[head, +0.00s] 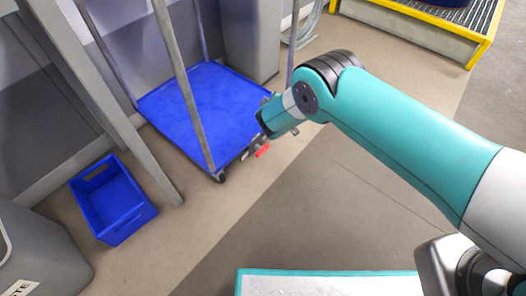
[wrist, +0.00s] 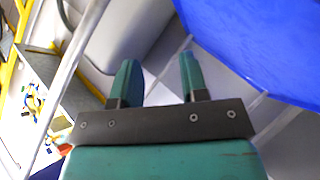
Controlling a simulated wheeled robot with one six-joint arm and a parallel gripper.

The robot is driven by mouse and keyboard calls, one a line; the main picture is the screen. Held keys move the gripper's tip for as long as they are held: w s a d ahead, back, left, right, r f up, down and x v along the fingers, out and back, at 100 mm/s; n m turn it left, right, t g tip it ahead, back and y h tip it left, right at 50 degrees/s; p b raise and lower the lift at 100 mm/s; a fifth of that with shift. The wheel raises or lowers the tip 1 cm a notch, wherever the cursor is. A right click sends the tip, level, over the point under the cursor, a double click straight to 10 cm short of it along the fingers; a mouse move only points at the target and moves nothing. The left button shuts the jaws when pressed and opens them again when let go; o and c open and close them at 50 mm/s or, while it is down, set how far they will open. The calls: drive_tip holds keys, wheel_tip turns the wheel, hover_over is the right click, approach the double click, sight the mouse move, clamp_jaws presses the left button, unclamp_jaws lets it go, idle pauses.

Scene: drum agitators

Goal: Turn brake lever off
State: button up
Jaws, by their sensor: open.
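A small red brake lever (head: 262,150) sits low at the near right side of a blue platform cart (head: 215,110), close to the floor. In the wrist view, a small red piece (wrist: 65,149) at the lower left, partly hidden by my gripper's body, may be the lever. My gripper (wrist: 157,62) is open, with nothing between its two green fingers. In the head view, the end of my arm is just above and beside the lever, and the fingers are mostly hidden. The blue cart surface fills the wrist view's upper right.
The cart's grey upright posts (head: 182,85) rise near my arm. A blue bin (head: 112,200) lies on the floor at left. A grey bin (head: 252,38) stands behind the cart. A yellow-edged grated platform (head: 440,30) is at the back right. Open floor lies in the middle.

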sight(263, 150)
drive_tip(key=s+d+f+n+t+y+b, duration=0.1)
drive_tip(key=s+d+f+n+t+y, duration=0.2)
drive_tip(key=s+f+n, duration=0.5)
drive_tip(key=s+d+f+n+y, duration=0.2)
drive_tip(key=s+f+n+y, duration=0.2)
drive_tip(key=s+f, duration=0.9)
drive_tip(key=shift+r+b+x, duration=0.15)
drive_tip(key=shift+b+x, duration=2.2)
drive_tip(key=shift+x, duration=0.5)
drive_tip(key=shift+r+b+x, duration=0.15)
drive_tip(key=shift+b+x, duration=2.2)
drive_tip(key=shift+x, duration=0.5)
drive_tip(key=shift+r+b+x, duration=0.15)
drive_tip(key=shift+b+x, duration=2.2)
drive_tip(key=shift+x, duration=0.5)
drive_tip(key=shift+d, duration=0.15)
clamp_jaws()
